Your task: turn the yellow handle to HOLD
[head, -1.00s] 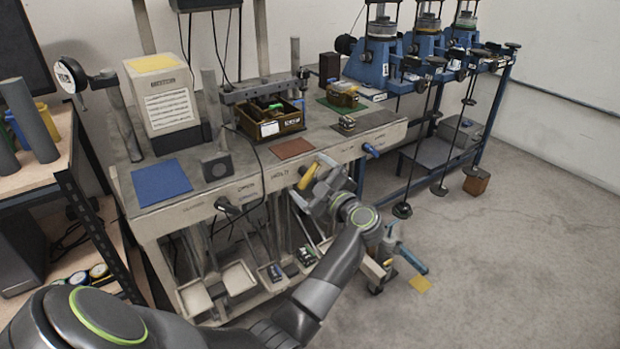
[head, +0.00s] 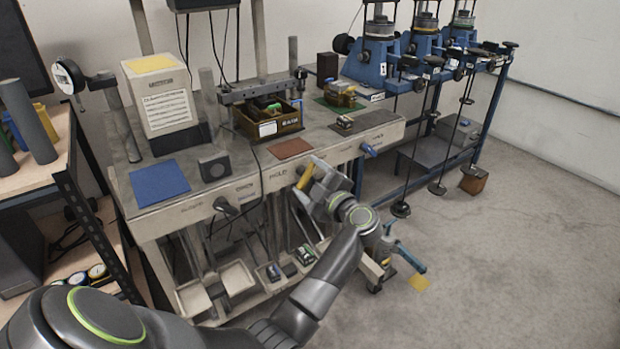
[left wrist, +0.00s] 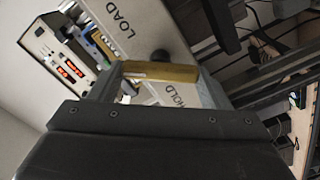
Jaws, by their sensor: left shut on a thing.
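The yellow handle (head: 304,177) is on the front panel of the pale bench, just right of the HOLD label (head: 278,174). It slants down to the left in the head view. My left gripper (head: 316,190) is shut on it, with its fingers hiding part of the handle. In the left wrist view, the yellow handle (left wrist: 160,72) lies crosswise between the two fingertips. The HOLD label (left wrist: 178,94) shows just below it and the LOAD label (left wrist: 120,22) lies up and to the left. My right gripper is not in view.
A blue handle (head: 369,150) sits on the same panel to the right, and a black handle (head: 226,207) to the left. Open trays (head: 237,278) stand below the bench. A blue-framed stand with hanging weights is at the right. The floor at right is mostly clear.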

